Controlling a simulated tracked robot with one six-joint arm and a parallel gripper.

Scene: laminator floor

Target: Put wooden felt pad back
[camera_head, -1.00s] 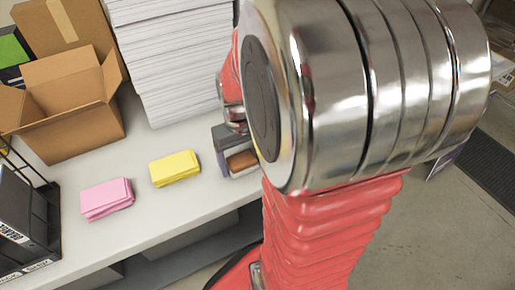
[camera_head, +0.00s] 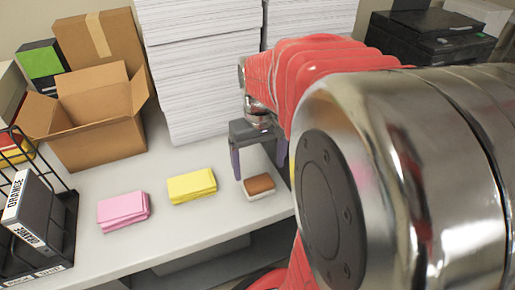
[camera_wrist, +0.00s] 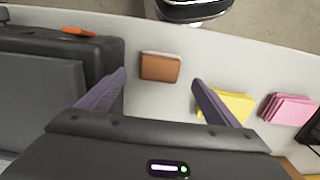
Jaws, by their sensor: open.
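The wooden felt pad (camera_head: 259,186) is a small brown block with a pale base. It lies on the light grey table (camera_head: 215,222), to the right of a yellow stack of notes (camera_head: 192,186). It also shows in the wrist view (camera_wrist: 160,67), lying beyond and between my fingertips. My gripper (camera_head: 262,172) is open and empty, its fingers pointing down just above the pad, with a visible gap in the wrist view (camera_wrist: 159,77). My arm hides the table right of the pad in the head view.
A pink stack of notes (camera_head: 123,211) lies left of the yellow one. Tall paper stacks (camera_head: 200,70) and an open cardboard box (camera_head: 95,130) stand behind. A black rack (camera_head: 40,225) is at left. A dark case (camera_wrist: 60,70) sits close left in the wrist view.

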